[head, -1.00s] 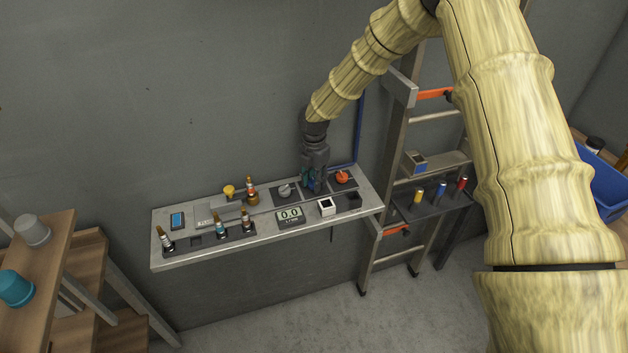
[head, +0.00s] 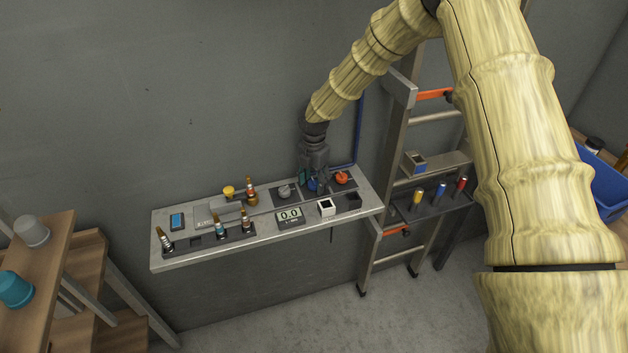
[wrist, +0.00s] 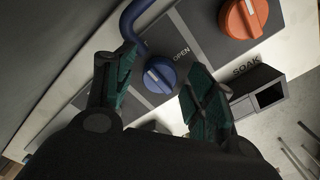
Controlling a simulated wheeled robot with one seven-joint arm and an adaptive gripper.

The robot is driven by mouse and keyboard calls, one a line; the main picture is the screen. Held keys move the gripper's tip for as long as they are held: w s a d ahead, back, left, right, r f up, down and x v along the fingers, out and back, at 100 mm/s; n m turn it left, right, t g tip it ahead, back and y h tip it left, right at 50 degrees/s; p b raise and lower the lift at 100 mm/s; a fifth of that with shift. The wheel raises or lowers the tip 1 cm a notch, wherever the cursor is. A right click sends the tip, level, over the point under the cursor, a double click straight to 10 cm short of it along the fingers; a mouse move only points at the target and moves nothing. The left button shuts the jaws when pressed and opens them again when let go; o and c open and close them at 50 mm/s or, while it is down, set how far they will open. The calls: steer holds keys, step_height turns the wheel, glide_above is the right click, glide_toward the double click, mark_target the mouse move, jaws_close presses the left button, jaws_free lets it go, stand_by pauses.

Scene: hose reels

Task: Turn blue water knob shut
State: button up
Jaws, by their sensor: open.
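The blue water knob (wrist: 159,75) sits on a dark plate on the shelf, with the word OPEN beside it in the wrist view. A pale line on the knob marks its direction. In the head view the knob (head: 313,185) is partly hidden by my gripper (head: 314,180). My gripper (wrist: 160,82) is open in the wrist view, with one green-padded finger on each side of the knob. I cannot tell whether either finger touches it.
An orange knob (wrist: 243,17) is close by on the right, and a grey knob (head: 284,191) is on the left. A blue pipe (wrist: 135,18) runs by the blue knob. A display (head: 289,215) and a white square box (head: 326,207) stand in front. A ladder (head: 400,150) leans at the right.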

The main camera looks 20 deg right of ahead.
mark_target(314, 181)
step_height(314, 181, up, 12)
stand_by(0.6)
stand_by(0.4)
